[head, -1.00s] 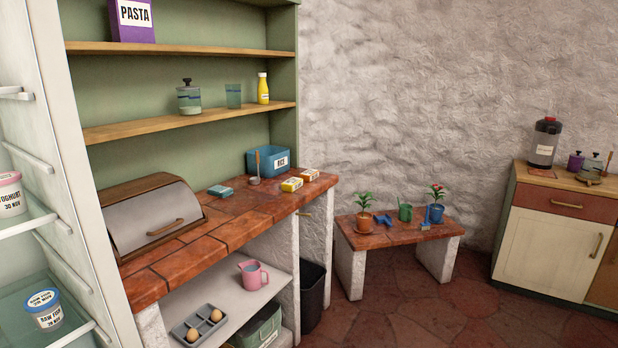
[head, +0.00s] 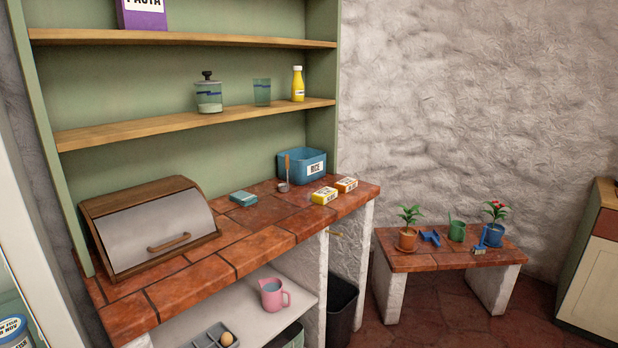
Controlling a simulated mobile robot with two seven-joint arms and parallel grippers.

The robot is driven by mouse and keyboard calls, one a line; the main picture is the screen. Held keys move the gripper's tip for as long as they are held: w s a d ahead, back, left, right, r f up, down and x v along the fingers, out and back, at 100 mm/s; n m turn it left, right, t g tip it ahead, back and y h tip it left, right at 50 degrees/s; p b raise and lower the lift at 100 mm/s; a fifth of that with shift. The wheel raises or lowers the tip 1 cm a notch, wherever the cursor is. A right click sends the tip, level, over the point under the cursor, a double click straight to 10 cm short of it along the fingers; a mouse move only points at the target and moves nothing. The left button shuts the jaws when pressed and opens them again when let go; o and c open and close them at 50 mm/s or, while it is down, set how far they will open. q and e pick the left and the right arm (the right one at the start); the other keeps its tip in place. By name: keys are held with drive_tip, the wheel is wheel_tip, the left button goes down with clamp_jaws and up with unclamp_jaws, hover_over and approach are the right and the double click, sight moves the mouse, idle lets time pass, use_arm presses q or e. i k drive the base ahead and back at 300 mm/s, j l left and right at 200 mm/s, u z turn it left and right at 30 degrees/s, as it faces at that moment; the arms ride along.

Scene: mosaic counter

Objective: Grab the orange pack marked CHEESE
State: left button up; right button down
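I see no pack that I can read as CHEESE. A small teal pack (head: 243,198) lies farther left on the same counter. Neither of my grippers shows in the head view.
The tiled counter (head: 215,240) holds a bread bin (head: 155,225) and a blue RICE tub (head: 302,165) with a scoop beside it. A pink jug (head: 273,294) stands on the shelf below. A low bench (head: 440,260) with plants stands right.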

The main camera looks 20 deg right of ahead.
sight(345, 184)
drive_tip(key=i+l, duration=0.2)
drive_tip(key=l, duration=0.15)
drive_tip(key=i+l+u, duration=0.15)
drive_tip(key=i+l, duration=0.25)
drive_tip(key=l, duration=0.25)
drive_tip(key=i+l+u, duration=0.15)
drive_tip(key=l, duration=0.2)
drive_tip(key=i+l, duration=0.2)
drive_tip(key=l, duration=0.15)
drive_tip(key=u, duration=0.05)
